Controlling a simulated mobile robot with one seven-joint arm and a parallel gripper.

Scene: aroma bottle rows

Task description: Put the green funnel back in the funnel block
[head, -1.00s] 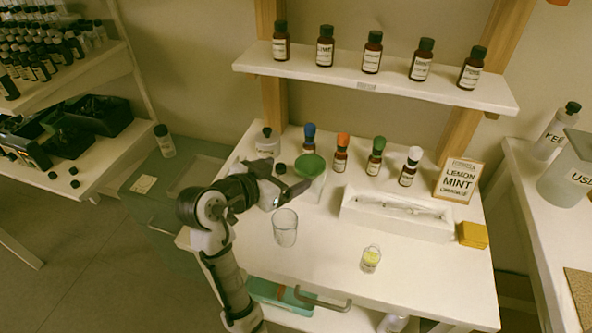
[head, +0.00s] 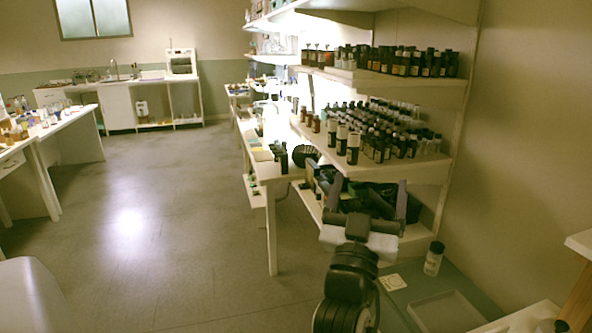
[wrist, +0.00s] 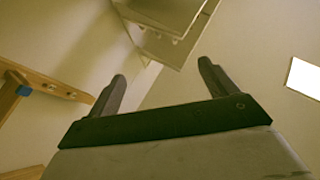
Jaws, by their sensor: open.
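The green funnel and the funnel block are not visible in either current view. My gripper (head: 367,188) is raised at the lower right of the head view, its two fingers apart and pointing up in the picture. It also shows in the wrist view (wrist: 162,74), open with nothing between its fingers.
Behind my gripper stands a shelf rack (head: 405,165) crowded with dark bottles, with black bins below. A white-labelled bottle (head: 433,259) and a shallow tray (head: 446,311) are on the low greenish surface at right. Open floor (head: 150,205) lies to the left.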

